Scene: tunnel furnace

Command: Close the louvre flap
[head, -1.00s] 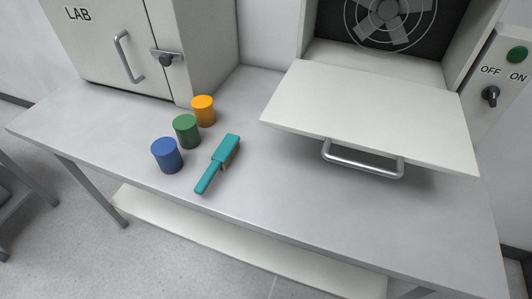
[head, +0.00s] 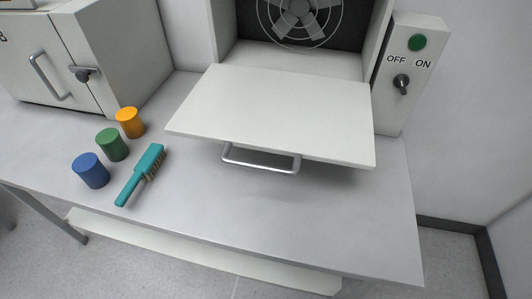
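The louvre flap (head: 275,110) is a flat white panel in the middle of the head view. It is open, lying out nearly level above the bench in front of the furnace opening. A silver bar handle (head: 261,163) is below its front edge. Behind the flap, the opening shows a grey fan (head: 300,12) against a dark back wall. Neither of my grippers is in view.
The grey bench (head: 270,215) is clear in front of the flap. A lab cabinet (head: 110,50) is back left, an OFF/ON switch panel (head: 409,70) right.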

